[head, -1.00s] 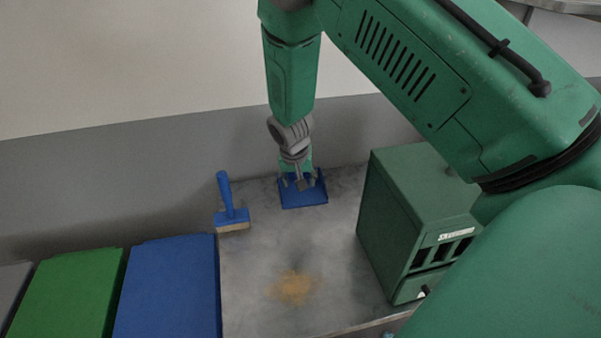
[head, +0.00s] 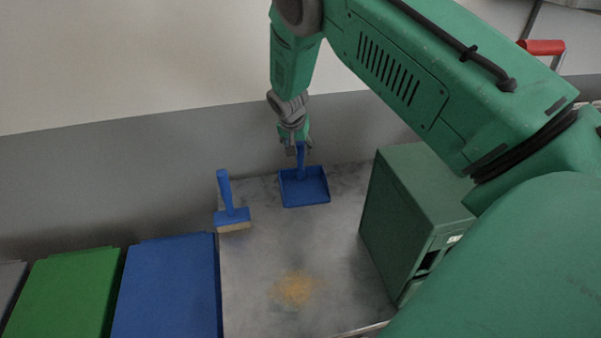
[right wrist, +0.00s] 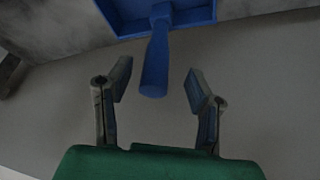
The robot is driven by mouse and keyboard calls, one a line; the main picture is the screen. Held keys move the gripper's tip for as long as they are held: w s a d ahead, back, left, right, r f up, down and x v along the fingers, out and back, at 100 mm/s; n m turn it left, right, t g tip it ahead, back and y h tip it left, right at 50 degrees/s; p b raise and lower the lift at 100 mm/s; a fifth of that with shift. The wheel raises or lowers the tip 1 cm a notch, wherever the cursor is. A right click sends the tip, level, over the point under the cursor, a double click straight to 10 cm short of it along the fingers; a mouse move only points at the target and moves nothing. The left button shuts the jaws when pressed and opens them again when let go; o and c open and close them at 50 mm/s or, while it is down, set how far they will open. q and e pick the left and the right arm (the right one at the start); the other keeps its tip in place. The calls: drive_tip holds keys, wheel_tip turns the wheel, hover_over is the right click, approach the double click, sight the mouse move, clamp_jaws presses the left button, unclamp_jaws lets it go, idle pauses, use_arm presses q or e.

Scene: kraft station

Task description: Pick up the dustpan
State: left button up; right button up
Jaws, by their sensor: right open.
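The blue dustpan (head: 305,190) lies on the grey worktop at the back, its handle pointing to the rear wall. My right gripper (head: 298,147) is at the end of its handle in the head view. In the right wrist view the gripper (right wrist: 158,88) is open, with the end of the dustpan's handle (right wrist: 155,65) between its two fingers and a gap on each side. The dustpan's pan is at the top of that view, partly cut off. My left gripper is not in view.
A blue brush (head: 231,208) stands left of the dustpan. Brown crumbs (head: 296,289) lie on the worktop (head: 255,262) in front. A green cabinet (head: 405,215) is close on the right. Blue (head: 168,285) and green (head: 75,290) bins are at the left. The grey wall is behind.

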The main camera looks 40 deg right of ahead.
sight(304, 172)
drive_tip(key=x, duration=0.4)
drive_tip(key=shift+s+d, duration=0.1)
drive_tip(key=shift+d+f, duration=0.2)
drive_tip(key=shift+d, duration=0.05)
drive_tip(key=shift+a+r, duration=0.1)
drive_tip(key=shift+r, duration=0.05)
drive_tip(key=c, duration=1.1)
drive_tip(key=shift+a, duration=0.15)
